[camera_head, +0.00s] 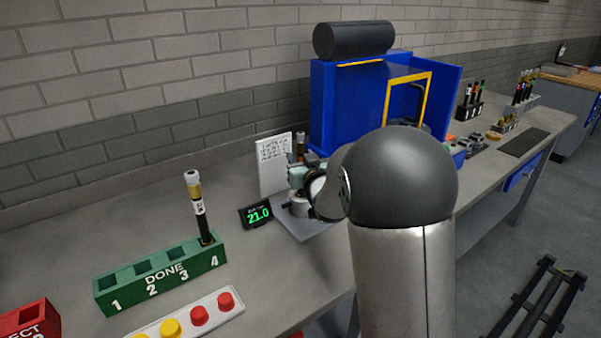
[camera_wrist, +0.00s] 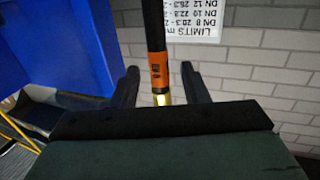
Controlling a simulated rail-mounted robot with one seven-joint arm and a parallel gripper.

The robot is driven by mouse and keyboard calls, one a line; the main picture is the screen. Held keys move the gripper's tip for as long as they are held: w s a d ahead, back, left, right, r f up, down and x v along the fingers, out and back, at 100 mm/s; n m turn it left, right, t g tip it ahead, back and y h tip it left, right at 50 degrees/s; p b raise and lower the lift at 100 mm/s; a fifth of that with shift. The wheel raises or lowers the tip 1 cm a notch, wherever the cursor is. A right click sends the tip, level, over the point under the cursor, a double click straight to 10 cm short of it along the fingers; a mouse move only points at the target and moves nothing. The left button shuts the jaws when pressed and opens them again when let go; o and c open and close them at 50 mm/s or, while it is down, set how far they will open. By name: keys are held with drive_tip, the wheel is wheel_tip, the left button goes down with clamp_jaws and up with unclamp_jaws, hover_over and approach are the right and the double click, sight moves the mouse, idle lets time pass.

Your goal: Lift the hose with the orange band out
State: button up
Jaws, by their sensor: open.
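The hose with the orange band (camera_wrist: 157,72) is black with a yellow metal end in the wrist view. My gripper (camera_wrist: 160,85) is open, with one dark finger on each side of the hose and a gap to both. In the head view the hose top (camera_head: 300,143) stands up behind my gripper (camera_head: 300,175), over a grey measuring stand (camera_head: 300,230). A display (camera_head: 256,214) beside the stand reads 21.0.
A green DONE rack (camera_head: 160,273) holds another hose (camera_head: 200,208) in slot 4; slots 1 to 3 look empty. A limits card (camera_head: 274,165) stands behind the stand. A blue machine (camera_head: 335,105) is close behind. A button panel (camera_head: 190,318) lies in front of the rack.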

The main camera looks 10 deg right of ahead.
drive_tip(key=shift+w+a+f, duration=0.1)
drive_tip(key=shift+w+a, duration=0.05)
drive_tip(key=shift+w, duration=1.2)
clamp_jaws()
